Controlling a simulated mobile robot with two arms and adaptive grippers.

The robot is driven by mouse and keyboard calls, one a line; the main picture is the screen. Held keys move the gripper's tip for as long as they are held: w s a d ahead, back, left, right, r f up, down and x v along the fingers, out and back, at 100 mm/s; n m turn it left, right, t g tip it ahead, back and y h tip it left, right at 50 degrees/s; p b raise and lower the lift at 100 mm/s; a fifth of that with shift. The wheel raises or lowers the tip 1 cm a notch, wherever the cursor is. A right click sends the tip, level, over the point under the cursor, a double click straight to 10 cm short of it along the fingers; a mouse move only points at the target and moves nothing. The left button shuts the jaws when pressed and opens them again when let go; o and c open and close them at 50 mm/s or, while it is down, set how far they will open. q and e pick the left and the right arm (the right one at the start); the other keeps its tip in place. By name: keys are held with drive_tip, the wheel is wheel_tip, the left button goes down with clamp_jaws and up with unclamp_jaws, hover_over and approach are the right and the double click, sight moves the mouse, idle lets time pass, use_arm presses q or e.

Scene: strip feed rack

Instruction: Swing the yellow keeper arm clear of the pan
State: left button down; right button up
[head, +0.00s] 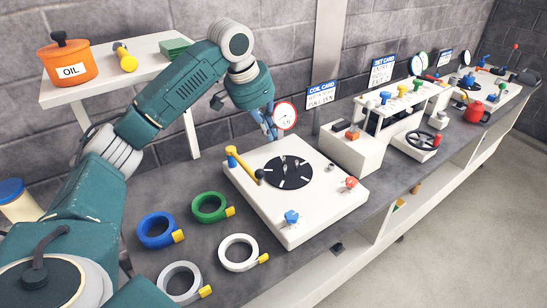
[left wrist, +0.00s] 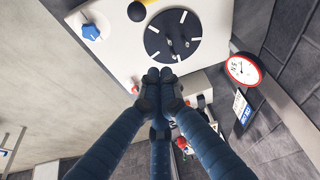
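In the left wrist view the black knob (left wrist: 137,11) and a bit of yellow show at the top, by the pan (left wrist: 173,37). My left gripper (head: 270,130) is above the box's back side, apart from the keeper arm. Its fingertips (left wrist: 159,75) are together with nothing between them. My right gripper is not in view.
The white box (head: 262,202) also bears a blue knob (head: 291,217) and a red knob (head: 350,183). A dial gauge (head: 285,116) stands behind. Several coloured strip coils, including a green one (head: 209,207), lie left of the box. A white-topped unit (head: 352,150) is to the right.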

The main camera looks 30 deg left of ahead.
use_arm(q)
wheel_tip(320, 180, down, 10)
drive_tip(key=p, duration=0.3)
drive_tip(key=shift+s+a, duration=0.3)
drive_tip(key=shift+a, duration=0.05)
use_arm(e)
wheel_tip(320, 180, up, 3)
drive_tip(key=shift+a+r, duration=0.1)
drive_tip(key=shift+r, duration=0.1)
use_arm(q)
drive_tip(key=shift+w+f, duration=0.1)
